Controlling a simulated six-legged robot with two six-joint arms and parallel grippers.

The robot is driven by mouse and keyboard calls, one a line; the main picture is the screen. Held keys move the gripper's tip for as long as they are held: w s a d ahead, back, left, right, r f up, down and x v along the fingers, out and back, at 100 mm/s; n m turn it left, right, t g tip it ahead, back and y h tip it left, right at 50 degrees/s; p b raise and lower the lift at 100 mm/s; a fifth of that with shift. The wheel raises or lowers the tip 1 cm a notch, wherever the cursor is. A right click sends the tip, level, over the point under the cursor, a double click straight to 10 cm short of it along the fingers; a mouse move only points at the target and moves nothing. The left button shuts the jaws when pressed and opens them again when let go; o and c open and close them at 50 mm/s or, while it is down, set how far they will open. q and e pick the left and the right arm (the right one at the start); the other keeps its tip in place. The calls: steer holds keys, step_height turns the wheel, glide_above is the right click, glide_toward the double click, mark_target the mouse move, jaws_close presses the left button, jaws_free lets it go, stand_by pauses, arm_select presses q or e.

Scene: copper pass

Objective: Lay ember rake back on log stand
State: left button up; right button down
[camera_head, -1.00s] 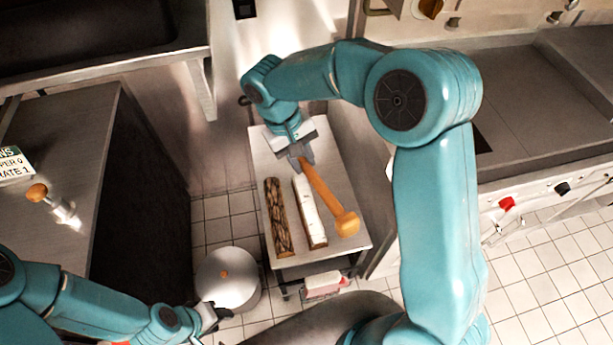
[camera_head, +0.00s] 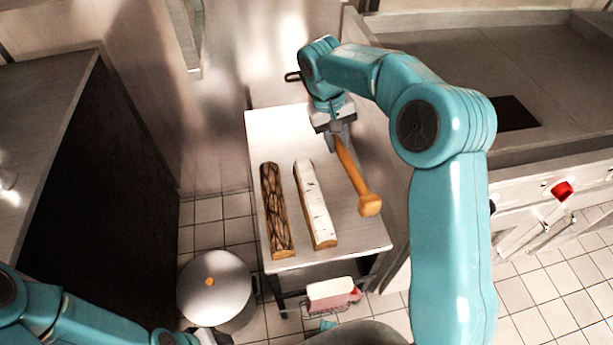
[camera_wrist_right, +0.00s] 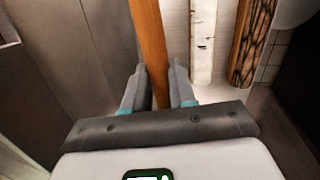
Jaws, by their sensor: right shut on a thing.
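The ember rake (camera_head: 354,178) has an orange-brown wooden handle with a knobbed end towards the front of the log stand. My right gripper (camera_head: 336,140) is shut on its far part; the handle (camera_wrist_right: 150,45) also shows between the fingers (camera_wrist_right: 158,88) in the right wrist view. The log stand (camera_head: 281,126) is a pale topped table; the rake is over its right side, and I cannot tell whether it touches the top. A dark-barked log (camera_head: 276,208) and a white birch log (camera_head: 315,205) lie left of the rake. My left gripper (camera_head: 205,338) is at the bottom edge, mostly cut off.
A lidded pot (camera_head: 216,287) stands on the tiled floor left of the stand. A wire basket with a pale block (camera_head: 331,293) is below the stand's front. A counter with red knobs (camera_head: 562,191) borders the right; a dark-sided counter (camera_head: 110,170) borders the left.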

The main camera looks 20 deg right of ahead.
steer(key=w+d+f+m+b, duration=0.1)
steer(key=d+f+b, duration=0.15)
steer(key=d, duration=0.35)
steer(key=x, duration=0.4)
steer(key=w+a+x, duration=0.1)
steer(key=x, duration=0.4)
steer(key=w+a+b+x, duration=0.1)
steer(key=x, duration=0.3)
steer(key=shift+w+f, duration=0.1)
steer(key=shift+f, duration=0.55)
step_height(320, 180, down, 5)
steer(key=shift+w+f, duration=0.1)
arm_select(q)
step_height(320, 180, down, 6)
steer(key=shift+f, duration=0.1)
arm_select(e)
steer(key=shift+t, duration=0.3)
steer(key=shift+b, duration=0.4)
steer(key=c, duration=0.9)
jaws_free()
arm_select(q)
steer(key=shift+f, duration=0.1)
